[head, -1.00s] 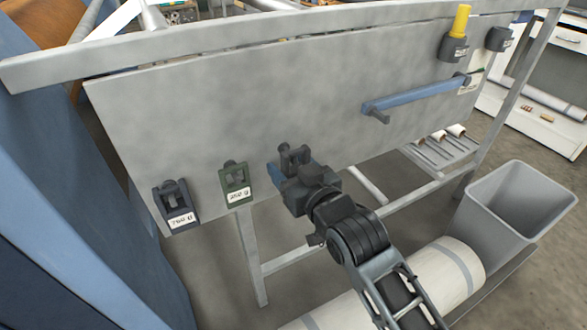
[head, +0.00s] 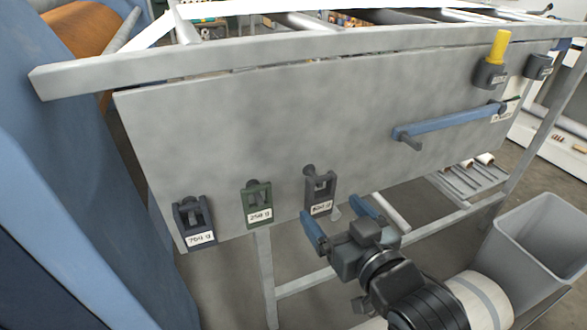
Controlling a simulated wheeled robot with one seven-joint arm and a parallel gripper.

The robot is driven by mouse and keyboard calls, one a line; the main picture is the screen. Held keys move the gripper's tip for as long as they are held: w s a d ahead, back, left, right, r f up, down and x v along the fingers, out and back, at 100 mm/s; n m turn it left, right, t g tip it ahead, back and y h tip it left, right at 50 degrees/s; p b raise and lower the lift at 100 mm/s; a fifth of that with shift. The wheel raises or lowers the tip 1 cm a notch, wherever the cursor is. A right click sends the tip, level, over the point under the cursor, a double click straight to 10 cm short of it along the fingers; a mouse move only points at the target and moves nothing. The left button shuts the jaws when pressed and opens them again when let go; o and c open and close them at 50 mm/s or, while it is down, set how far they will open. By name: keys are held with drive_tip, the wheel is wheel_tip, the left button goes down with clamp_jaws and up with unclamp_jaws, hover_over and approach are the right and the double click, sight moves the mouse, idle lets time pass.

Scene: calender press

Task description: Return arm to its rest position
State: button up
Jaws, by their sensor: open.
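My gripper (head: 340,209) is in the lower middle of the head view, with its two blue fingers spread apart and nothing between them. It is in front of and below the dark weight labelled 500 g or similar (head: 320,188), which hangs on the grey panel (head: 300,118). The gripper looks apart from that weight, though the gap is hard to judge. My arm comes in from the lower right.
A green weight (head: 257,203) and a dark blue weight (head: 194,222) hang to the left. A blue lever (head: 445,123) and a yellow-handled holder (head: 496,62) are at the right.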

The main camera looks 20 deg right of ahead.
drive_tip(key=s+f, duration=0.2)
drive_tip(key=s, duration=0.6)
drive_tip(key=s+f, duration=0.3)
drive_tip(key=s, duration=0.5)
drive_tip(key=s+r, duration=0.2)
drive_tip(key=s, duration=0.6)
drive_tip(key=s+r+g, duration=0.1)
drive_tip(key=s, duration=0.8)
drive_tip(key=shift+r+g, duration=0.3)
drive_tip(key=shift+r, duration=0.1)
drive_tip(key=shift+c, duration=0.4)
drive_tip(key=shift+w, duration=0.1)
